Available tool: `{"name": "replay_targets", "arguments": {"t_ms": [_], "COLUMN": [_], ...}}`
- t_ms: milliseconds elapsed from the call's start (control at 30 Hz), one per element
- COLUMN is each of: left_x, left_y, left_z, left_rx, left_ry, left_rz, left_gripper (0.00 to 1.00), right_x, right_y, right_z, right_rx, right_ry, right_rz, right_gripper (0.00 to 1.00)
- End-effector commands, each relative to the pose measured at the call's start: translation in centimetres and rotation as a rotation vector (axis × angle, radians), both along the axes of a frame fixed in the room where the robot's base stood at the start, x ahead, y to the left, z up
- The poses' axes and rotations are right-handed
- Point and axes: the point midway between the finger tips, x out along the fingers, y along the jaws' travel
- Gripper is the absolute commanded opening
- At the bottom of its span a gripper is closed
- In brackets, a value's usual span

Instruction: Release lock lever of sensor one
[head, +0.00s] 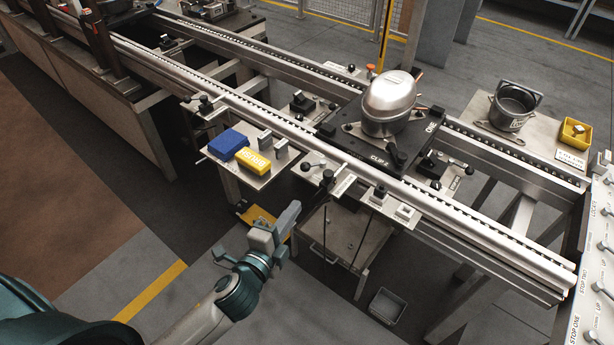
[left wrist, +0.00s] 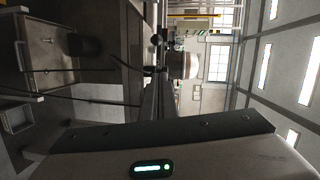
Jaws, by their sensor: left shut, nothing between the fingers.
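A lever with black knobs (head: 327,178) stands on a bracket at the near rail, beside a small label plate (head: 343,185). Another black-knobbed lever (head: 205,100) sits further left on the same rail. I cannot tell which one belongs to sensor one, as the small labels are unreadable. My left gripper (head: 288,214) is shut and empty, in front of and below the near rail, apart from both levers. A gripper part fills the bottom of the left wrist view (left wrist: 165,140). My right gripper is not in view.
A side shelf (head: 232,172) holds a blue block (head: 228,142) and a yellow block (head: 254,160). A grey bin (head: 387,306) is on the floor. A control panel (head: 592,270) is at right.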

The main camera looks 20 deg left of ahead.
Motion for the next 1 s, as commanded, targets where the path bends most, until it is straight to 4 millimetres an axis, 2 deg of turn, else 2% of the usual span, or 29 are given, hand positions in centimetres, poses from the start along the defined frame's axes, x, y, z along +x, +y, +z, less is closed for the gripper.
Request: {"name": "replay_targets", "arguments": {"t_ms": [267, 467, 1000], "left_x": [0.3, 1.8, 10.5], "left_y": [0.0, -0.2, -0.9], "left_z": [-0.1, -0.2, -1.3], "left_rx": [-0.001, -0.002, -0.001], "left_ry": [0.001, 0.000, 0.002], "left_rz": [0.000, 0.000, 0.001], "left_gripper": [0.00, 0.00, 0.00], "right_x": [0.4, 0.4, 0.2], "right_y": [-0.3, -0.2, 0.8], "right_z": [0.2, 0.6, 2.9], "right_rx": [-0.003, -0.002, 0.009], "right_ry": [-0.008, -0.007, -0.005], "right_rz": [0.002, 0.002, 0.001], "right_gripper": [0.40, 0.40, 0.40]}}
